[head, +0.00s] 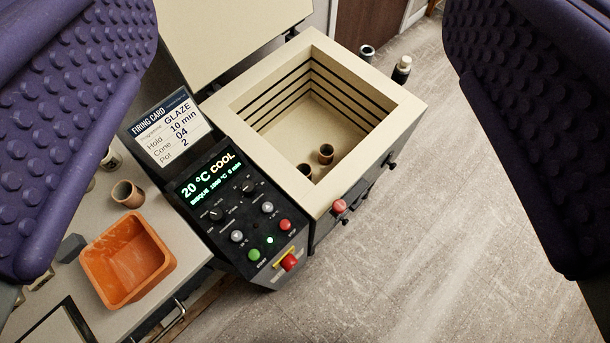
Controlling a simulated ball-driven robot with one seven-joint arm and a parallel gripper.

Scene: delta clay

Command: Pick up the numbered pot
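My gripper (302,270) is open and empty, with its two purple studded fingers at the left and right edges of the view. A firing card (170,128) reads Glaze, 10 min, cone 04, pot 2. Two small brown pots, one fully visible (326,154) and one partly hidden by the front wall (305,170), stand inside the open kiln (408,101). Another brown pot (128,194) stands on the bench at left. I cannot read a number on any pot. None is between my fingers.
The control panel (236,206) in front of the kiln shows 20 °C and COOL. An orange bin (128,262) sits on the bench (196,240). A dark bottle (402,70) and a small cylinder (367,53) stand beyond the kiln. The floor (450,230) at right is clear.

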